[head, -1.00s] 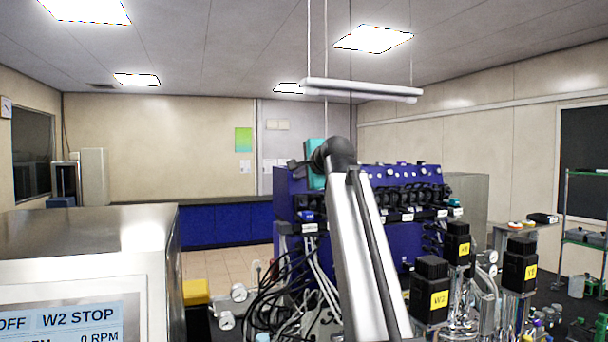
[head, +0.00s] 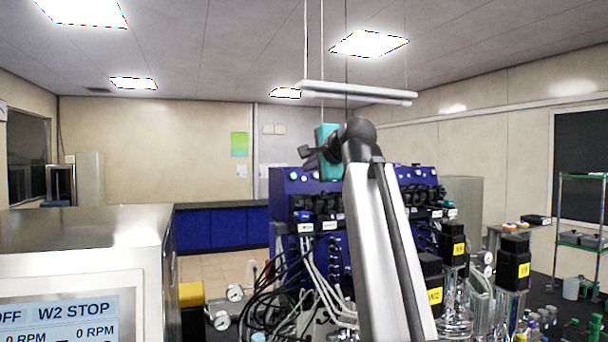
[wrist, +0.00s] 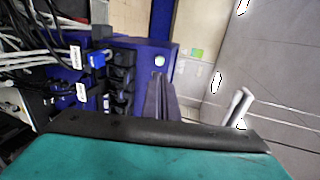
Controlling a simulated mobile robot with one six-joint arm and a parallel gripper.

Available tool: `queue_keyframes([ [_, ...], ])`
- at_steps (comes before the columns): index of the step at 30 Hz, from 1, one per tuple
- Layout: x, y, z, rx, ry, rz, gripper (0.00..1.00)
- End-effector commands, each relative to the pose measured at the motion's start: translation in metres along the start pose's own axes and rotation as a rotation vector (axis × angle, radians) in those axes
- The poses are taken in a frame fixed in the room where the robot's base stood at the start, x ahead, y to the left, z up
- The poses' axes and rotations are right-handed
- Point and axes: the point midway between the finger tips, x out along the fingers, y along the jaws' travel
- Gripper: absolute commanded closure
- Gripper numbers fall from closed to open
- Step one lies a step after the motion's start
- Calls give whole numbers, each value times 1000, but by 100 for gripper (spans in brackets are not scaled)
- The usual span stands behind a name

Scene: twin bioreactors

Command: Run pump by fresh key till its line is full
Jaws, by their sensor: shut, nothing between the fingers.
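The blue pump cabinet (head: 300,186) stands at mid picture in the head view, partly behind my arm. It carries black pump heads (head: 322,203), one with a blue part, and small round pale keys along its top. White tags on it are too small to read, so I cannot tell which key is fresh. In the wrist view the cabinet (wrist: 140,48) shows sideways with one round pale key (wrist: 159,61), near the tips of my gripper (wrist: 157,80). My gripper (head: 304,152) is shut and empty, above the cabinet's top in the head view. Liquid in the lines cannot be made out.
A steel-cased unit (head: 90,235) at left has a screen (head: 60,318) reading "W2 STOP" and "0 RPM". Cables and tubes (head: 290,285) hang below the pumps. Black motors with yellow labels (head: 453,240) stand at right over glass vessels.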

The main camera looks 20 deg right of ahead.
Motion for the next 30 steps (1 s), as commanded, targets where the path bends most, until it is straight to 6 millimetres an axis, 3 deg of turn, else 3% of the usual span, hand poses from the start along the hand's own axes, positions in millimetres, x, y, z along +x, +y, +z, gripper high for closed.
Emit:
queue_keyframes([
  [2,-12,2,1,0,0,-1,100],
  [13,-29,-1,1,0,-1,0,100],
  [30,-33,0,2,-1,-3,0,100],
])
